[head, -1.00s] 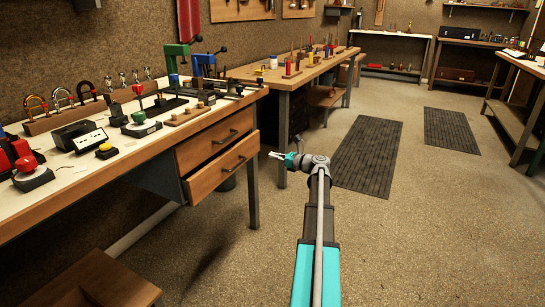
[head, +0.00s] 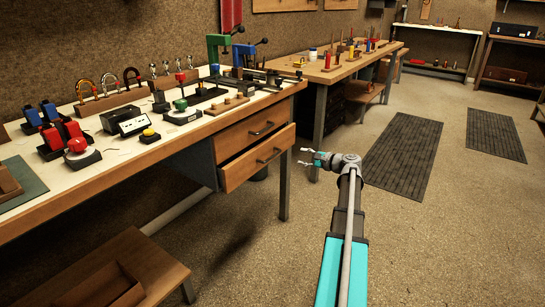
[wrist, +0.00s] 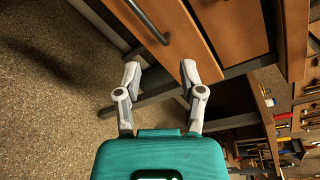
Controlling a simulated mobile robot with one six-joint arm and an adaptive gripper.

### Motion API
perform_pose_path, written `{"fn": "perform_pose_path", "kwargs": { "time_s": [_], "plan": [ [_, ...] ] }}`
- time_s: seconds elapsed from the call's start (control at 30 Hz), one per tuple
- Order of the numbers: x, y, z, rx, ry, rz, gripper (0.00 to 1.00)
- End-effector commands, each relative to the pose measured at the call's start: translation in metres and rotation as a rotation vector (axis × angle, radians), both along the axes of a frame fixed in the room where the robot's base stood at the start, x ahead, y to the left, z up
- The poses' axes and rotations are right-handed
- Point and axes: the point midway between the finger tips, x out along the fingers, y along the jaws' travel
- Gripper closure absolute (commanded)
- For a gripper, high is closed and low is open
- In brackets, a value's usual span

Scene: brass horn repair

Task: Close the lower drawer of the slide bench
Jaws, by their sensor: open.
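The lower drawer (head: 257,161) of the slide bench (head: 150,150) stands pulled out, its wooden front ahead of the upper drawer (head: 240,137). Its dark bar handle (head: 270,155) faces my arm. My gripper (head: 305,156) is open and empty, just to the right of the drawer front in the head view, at about handle height. In the wrist view, the fingers (wrist: 160,73) are spread and point at the drawer front (wrist: 175,40), with the handle (wrist: 148,20) beyond them to the upper left. I see no clear contact. The upper drawer looks shut.
A bench leg (head: 284,185) stands right of the drawers. A second bench (head: 340,68) with tools is behind. A low shelf holding a wooden box (head: 115,290) is at the lower left. Open floor (head: 430,240) and a dark mat (head: 403,155) lie to the right.

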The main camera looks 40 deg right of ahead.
Motion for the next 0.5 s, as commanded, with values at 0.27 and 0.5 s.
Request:
{"fn": "perform_pose_path", "kwargs": {
  "time_s": [0.27, 0.5],
  "plan": [
    [-0.006, 0.014, -0.004, -0.380, -0.058, 0.058, 0.49],
    [-0.008, 0.019, -0.007, -0.564, -0.088, 0.093, 0.49]
  ]
}}
